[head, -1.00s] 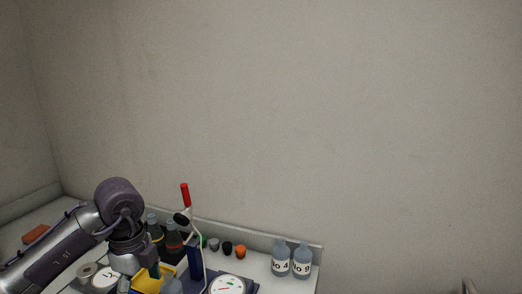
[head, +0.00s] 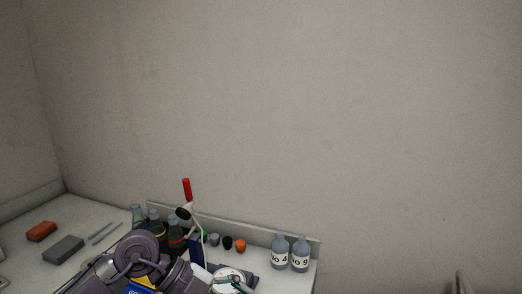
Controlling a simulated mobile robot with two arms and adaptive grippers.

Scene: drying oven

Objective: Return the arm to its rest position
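My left arm (head: 140,256) comes in from the lower left of the head view, low over the bench. The end of the arm reaches the front of the bench near a round white dial (head: 229,276). The fingers of my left gripper cannot be made out clearly at the bottom edge. My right gripper is not in view.
On the bench (head: 90,222) stand dark bottles (head: 175,234), a red-tipped stand (head: 187,190), small coloured caps (head: 227,243) and two labelled bottles, No 4 (head: 280,252) and No 9 (head: 300,254). An orange block (head: 41,231) and a grey block (head: 63,250) lie at left.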

